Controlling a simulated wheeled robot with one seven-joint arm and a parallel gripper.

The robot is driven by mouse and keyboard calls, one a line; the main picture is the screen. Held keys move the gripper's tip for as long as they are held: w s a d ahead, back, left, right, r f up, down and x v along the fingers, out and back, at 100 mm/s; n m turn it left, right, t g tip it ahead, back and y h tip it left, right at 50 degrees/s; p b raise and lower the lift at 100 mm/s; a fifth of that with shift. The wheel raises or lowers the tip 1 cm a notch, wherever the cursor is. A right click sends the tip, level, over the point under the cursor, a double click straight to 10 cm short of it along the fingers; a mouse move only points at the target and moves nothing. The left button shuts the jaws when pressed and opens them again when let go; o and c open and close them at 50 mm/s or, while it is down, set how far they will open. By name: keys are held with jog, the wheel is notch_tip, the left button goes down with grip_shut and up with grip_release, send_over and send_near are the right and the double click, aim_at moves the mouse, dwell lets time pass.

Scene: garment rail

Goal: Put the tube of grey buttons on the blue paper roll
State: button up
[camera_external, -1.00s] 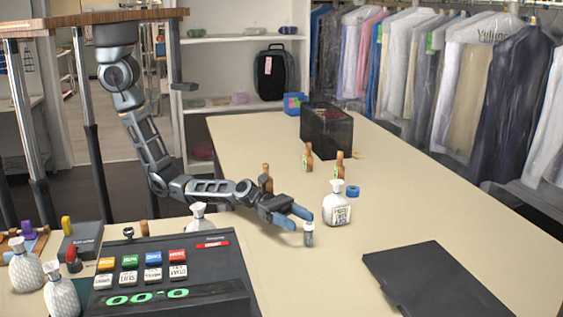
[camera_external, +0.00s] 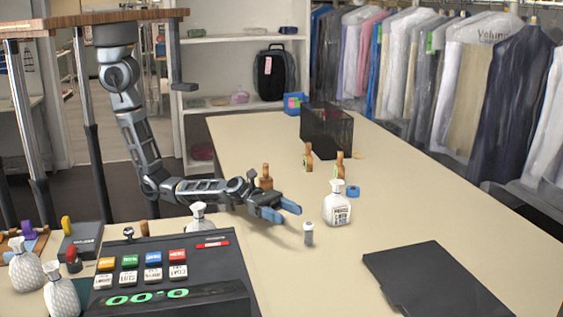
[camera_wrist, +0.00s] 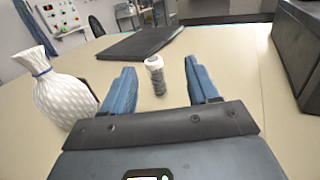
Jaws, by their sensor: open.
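The tube of grey buttons (camera_external: 308,234) stands upright on the table, with a pale cap and a grey body. In the wrist view the tube (camera_wrist: 155,75) stands beyond and between my two blue fingertips. My gripper (camera_external: 284,212) is open and empty, a little above the table and just left of the tube; it also shows in the wrist view (camera_wrist: 162,88). The blue paper roll (camera_external: 353,191) lies on the table behind and right of the white bottle-shaped bag. I do not see the roll in the wrist view.
A white bag (camera_external: 337,208) stands right of the tube, and it looms at left in the wrist view (camera_wrist: 63,95). Wooden bottle shapes (camera_external: 340,166) stand behind. A black folder (camera_external: 435,278) lies front right. A dark mesh box (camera_external: 327,130) is farther back.

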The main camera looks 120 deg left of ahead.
aim_at(311, 224)
jog(key=n+y+p, duration=0.1)
jog(key=y, duration=0.1)
jog(key=w+d+n+y+p, duration=0.1)
jog(key=y, duration=0.1)
jog(key=w+r+n+y+p, duration=0.1)
jog(key=shift+d+n+t+y+p, duration=0.25)
jog(key=shift+n+t+y+p, duration=0.05)
jog(key=shift+n+y+p, duration=0.1)
jog(key=shift+w+d+f, duration=0.1)
jog(key=shift+w+f, duration=0.05)
jog(key=shift+f, duration=0.3)
jog(key=shift+w+f+b, duration=0.1)
jog(key=shift+w+b, duration=0.4)
jog(key=shift+w, duration=0.6)
jog(key=w, duration=0.1)
jog(key=w+b, duration=0.1)
jog(key=w, duration=0.2)
jog(key=shift+w+a+f, duration=0.1)
jog(key=shift+a+f, duration=0.15)
jog(key=shift+f, duration=0.15)
jog(key=shift+w+b, duration=0.35)
jog(key=shift+w, duration=0.2)
jog(key=shift+r, duration=0.1)
